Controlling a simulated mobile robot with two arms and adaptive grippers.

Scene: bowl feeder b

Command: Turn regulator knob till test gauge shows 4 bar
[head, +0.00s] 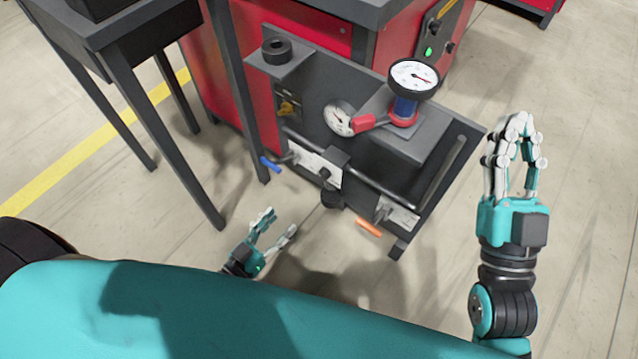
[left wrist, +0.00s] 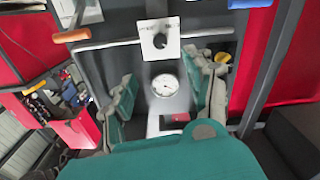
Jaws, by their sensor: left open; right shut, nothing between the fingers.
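A dark panel unit (head: 385,160) carries a white plate (left wrist: 183,29) with a black regulator knob (left wrist: 160,41), and a round black knob (head: 332,200) juts out in front of it in the head view. A white-faced gauge (head: 339,118) sits on the panel and shows in the left wrist view (left wrist: 165,85). A second gauge (head: 413,75) with a blue body stands on top. The dial figures are too small to read. My left gripper (head: 279,225) is open, in front of the panel, apart from the knob. My right gripper (head: 522,120) is shut and empty, right of the unit.
A blue handle (head: 270,164) and an orange handle (head: 369,228) stick out from the panel front, with a dark bar (head: 370,182) between. A dark table (head: 125,30) with legs stands at the left. The floor right of the unit is clear.

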